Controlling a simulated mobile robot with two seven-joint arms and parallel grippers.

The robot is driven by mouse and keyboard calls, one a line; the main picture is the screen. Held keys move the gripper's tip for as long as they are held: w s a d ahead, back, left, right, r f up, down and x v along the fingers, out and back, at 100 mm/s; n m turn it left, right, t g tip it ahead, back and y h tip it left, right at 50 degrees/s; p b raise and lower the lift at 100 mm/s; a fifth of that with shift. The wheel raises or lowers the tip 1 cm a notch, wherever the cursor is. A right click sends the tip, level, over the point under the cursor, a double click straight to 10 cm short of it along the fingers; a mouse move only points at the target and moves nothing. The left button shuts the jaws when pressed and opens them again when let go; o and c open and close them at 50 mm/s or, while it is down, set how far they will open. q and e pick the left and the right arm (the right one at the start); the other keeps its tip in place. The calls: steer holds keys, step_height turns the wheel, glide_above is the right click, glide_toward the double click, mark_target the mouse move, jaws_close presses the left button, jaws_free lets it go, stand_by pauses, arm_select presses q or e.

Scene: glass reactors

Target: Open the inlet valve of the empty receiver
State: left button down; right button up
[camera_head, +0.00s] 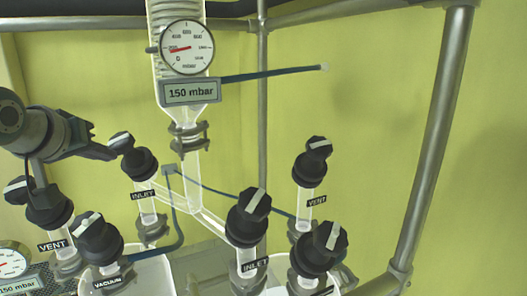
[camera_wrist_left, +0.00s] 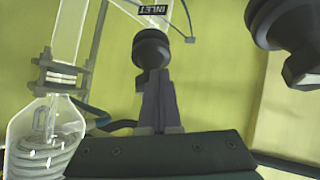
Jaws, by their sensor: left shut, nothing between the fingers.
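The left inlet valve (camera_head: 141,163) has a black knob with a pale stripe and an INLET label below it. My left gripper (camera_head: 112,153) is shut and empty, its tips at this knob's left side. In the left wrist view the closed fingers (camera_wrist_left: 153,75) point at the black knob (camera_wrist_left: 152,48) and overlap its lower edge; I cannot tell if they touch. Another inlet valve (camera_head: 248,217) stands to the right, its stripe slanting up-right. Only the tops of the two glass receivers show at the bottom edge, so I cannot tell which is empty. My right gripper is out of view.
Vent valves (camera_head: 313,162) (camera_head: 48,206), a vacuum valve (camera_head: 99,240) and another valve (camera_head: 318,250) stand close around. Above is a glass column with a gauge (camera_head: 187,47) and a 150 mbar display (camera_head: 191,91). A metal post (camera_head: 432,140) stands right.

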arm_select(q)
steer(key=shift+d+r, duration=0.15)
steer(key=shift+d+r+p, duration=0.15)
steer(key=shift+d+p, duration=0.5)
steer(key=shift+p, duration=0.3)
steer(key=shift+w+d+r+p, duration=0.1)
steer(key=shift+w+d+p, duration=0.2)
steer(key=shift+d, duration=0.2)
steer(key=shift+d+r, duration=0.1)
